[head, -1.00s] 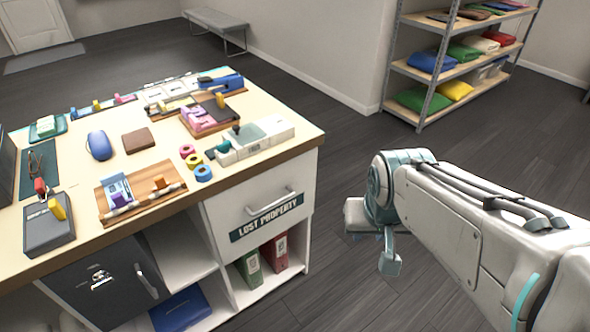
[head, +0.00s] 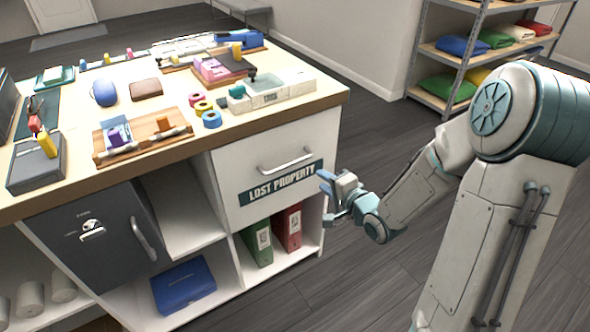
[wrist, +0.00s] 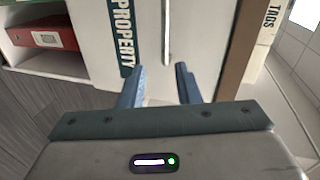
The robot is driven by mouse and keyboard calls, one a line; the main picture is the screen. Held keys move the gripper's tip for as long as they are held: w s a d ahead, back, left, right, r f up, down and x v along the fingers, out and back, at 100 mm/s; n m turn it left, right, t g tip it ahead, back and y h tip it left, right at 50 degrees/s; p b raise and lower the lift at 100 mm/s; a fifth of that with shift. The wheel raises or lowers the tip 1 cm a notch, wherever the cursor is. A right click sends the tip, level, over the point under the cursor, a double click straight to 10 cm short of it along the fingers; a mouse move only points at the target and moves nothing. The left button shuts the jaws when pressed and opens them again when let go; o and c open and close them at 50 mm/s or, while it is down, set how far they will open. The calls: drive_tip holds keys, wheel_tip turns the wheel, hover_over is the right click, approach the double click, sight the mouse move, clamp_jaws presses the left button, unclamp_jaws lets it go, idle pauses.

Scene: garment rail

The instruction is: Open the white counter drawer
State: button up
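The white counter drawer (head: 232,168) is closed, flush in the counter's right end. It has a horizontal silver bar handle (head: 287,161) and a dark "LOST PROPERTY" label below it. My gripper (head: 326,196) is in front of the drawer, just right of the label and lower than the handle in the head view. In the wrist view the two blue fingers (wrist: 159,82) are apart with nothing between them. The handle (wrist: 166,35) lies ahead of the gap between the fingertips, not touching them. The label (wrist: 123,38) shows to its left.
Below the drawer is an open shelf with a green binder (head: 257,243) and a red binder (head: 288,228). A dark grey cabinet door (head: 100,240) is at the left. The countertop (head: 155,85) holds several small items. Floor right of the counter is clear.

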sight(296, 163)
drive_tip(key=shift+m+t+y, duration=0.3)
drive_tip(key=shift+y, duration=0.1)
drive_tip(key=b+x, duration=0.1)
drive_tip(key=x, duration=1.3)
drive_tip(key=shift+s+a+b, duration=0.15)
drive_tip(key=shift+a+b, duration=0.05)
drive_tip(key=shift+b, duration=0.2)
clamp_jaws()
